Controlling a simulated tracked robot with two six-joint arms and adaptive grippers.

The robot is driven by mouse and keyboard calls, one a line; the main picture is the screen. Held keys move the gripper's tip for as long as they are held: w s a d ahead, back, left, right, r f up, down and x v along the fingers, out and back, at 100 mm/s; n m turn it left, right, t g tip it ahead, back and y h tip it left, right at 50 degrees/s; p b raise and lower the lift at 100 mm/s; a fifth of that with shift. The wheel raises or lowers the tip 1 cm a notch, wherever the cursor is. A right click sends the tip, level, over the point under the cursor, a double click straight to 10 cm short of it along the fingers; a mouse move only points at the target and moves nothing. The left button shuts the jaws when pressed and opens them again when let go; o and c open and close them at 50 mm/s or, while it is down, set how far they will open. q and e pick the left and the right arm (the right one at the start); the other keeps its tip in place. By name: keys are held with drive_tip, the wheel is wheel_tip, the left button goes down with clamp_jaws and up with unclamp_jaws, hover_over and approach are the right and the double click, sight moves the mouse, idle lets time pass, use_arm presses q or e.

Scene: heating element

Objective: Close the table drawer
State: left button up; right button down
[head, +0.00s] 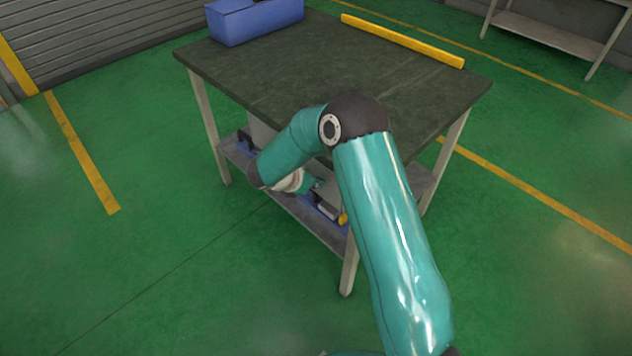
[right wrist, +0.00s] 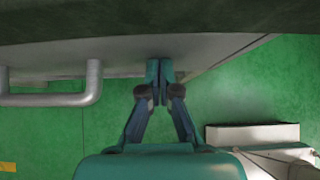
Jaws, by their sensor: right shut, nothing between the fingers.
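The table (head: 330,80) has a dark top and pale legs. Its drawer shows as a light grey panel (right wrist: 120,52) under the dark table edge in the right wrist view. A grey bar handle (right wrist: 94,82) stands out from the panel at left. My right gripper (right wrist: 160,68) is shut and empty, right of the handle, with its tips at the panel. I cannot tell whether they touch it. In the head view the right gripper (head: 314,184) is partly hidden under the table's near edge. My arm hides most of the drawer there, so its opening is unclear.
A blue box (head: 255,22) and a yellow bar (head: 400,40) lie on the tabletop. A lower shelf (head: 320,232) under the table holds blue items (head: 324,212). A grey bench (head: 550,35) stands at the back right. The green floor around the table is clear.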

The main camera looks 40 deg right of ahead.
drive_tip(key=shift+d+r, duration=0.2)
drive_tip(key=shift+d, duration=0.15)
drive_tip(key=a+r, duration=0.7)
drive_tip(key=a, duration=0.5)
drive_tip(key=s+a+f+m+y+p, duration=0.4)
drive_tip(key=s+a+f+m+y, duration=0.2)
drive_tip(key=s+a+m, duration=0.3)
drive_tip(key=s+a+f+m+y+p, duration=0.4)
drive_tip(key=s+a+f+m+y, duration=0.3)
drive_tip(key=s+a+m, duration=0.3)
drive_tip(key=shift+s+a+f+m, duration=0.2)
drive_tip(key=shift+a+f+m, duration=0.2)
drive_tip(key=shift+a+f, duration=0.2)
